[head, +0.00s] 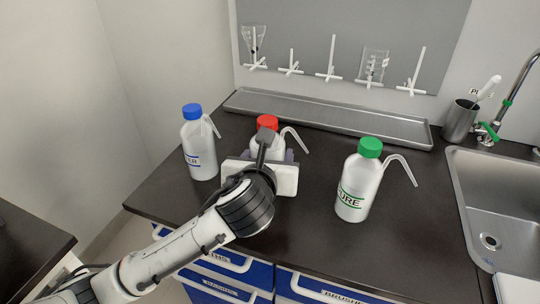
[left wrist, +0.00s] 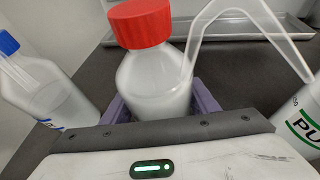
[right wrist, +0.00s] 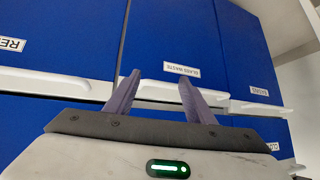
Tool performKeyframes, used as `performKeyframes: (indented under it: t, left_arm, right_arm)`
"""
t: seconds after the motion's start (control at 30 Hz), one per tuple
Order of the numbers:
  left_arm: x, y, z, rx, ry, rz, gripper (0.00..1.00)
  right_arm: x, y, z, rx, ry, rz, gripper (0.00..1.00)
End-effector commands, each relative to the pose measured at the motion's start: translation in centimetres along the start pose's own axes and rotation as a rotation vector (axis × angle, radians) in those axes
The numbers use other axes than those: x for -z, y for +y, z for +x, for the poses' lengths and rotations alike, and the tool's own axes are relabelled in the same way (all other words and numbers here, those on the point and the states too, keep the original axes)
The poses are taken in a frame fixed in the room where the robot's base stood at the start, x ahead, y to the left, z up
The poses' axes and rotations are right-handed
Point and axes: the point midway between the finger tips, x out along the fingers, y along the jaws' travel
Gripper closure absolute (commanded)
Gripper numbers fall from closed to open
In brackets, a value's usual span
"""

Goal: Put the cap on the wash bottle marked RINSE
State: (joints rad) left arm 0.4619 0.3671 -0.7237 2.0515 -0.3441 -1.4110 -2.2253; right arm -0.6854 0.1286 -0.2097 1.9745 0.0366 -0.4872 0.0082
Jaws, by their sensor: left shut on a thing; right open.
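A white wash bottle with a red cap (head: 267,122) stands on the dark counter behind my left gripper (head: 266,155). In the left wrist view its body (left wrist: 155,80) sits between the purple fingers of the left gripper (left wrist: 158,103), which is shut on it. The red cap (left wrist: 140,22) is on its neck, and its bent spout points right. The front label of this bottle is hidden, so I cannot read its marking. My right gripper (right wrist: 159,82) is open and empty in the right wrist view, before blue cabinets.
A blue-capped bottle (head: 198,148), label ending in "ER", stands left. A green-capped bottle (head: 358,184), label ending in "URE", stands right. Behind are a metal tray (head: 330,119) and a pegboard (head: 350,35). A sink (head: 500,205) is at right. The front middle counter is clear.

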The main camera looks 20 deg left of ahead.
Motion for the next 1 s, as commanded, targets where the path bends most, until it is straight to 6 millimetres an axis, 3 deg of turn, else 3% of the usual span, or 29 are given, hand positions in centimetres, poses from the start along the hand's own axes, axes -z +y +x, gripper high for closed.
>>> performKeyframes:
  t: [0.13,0.17,0.27,0.67,1.0]
  left_arm:
    - [0.0,0.0,0.0,0.001,-0.004,0.000,0.58]
    - [0.2,0.0,0.1,0.001,0.000,0.001,0.43]
    - [0.2,0.0,0.1,0.000,0.000,0.000,0.27]
    - [-0.1,-0.1,-0.6,0.002,0.000,0.000,0.27]
    - [-0.2,-0.1,-7.4,0.005,-0.001,0.001,0.27]
  right_arm:
    - [0.1,0.0,-0.2,0.000,0.000,0.001,0.51]
    - [0.1,0.0,-0.1,0.000,0.000,0.001,0.51]
    - [0.1,0.0,-0.1,0.000,0.000,0.001,0.51]
    - [-0.1,0.0,-0.1,0.000,-0.003,0.002,0.51]
    - [0.4,0.1,-0.7,-0.004,-0.006,0.006,0.51]
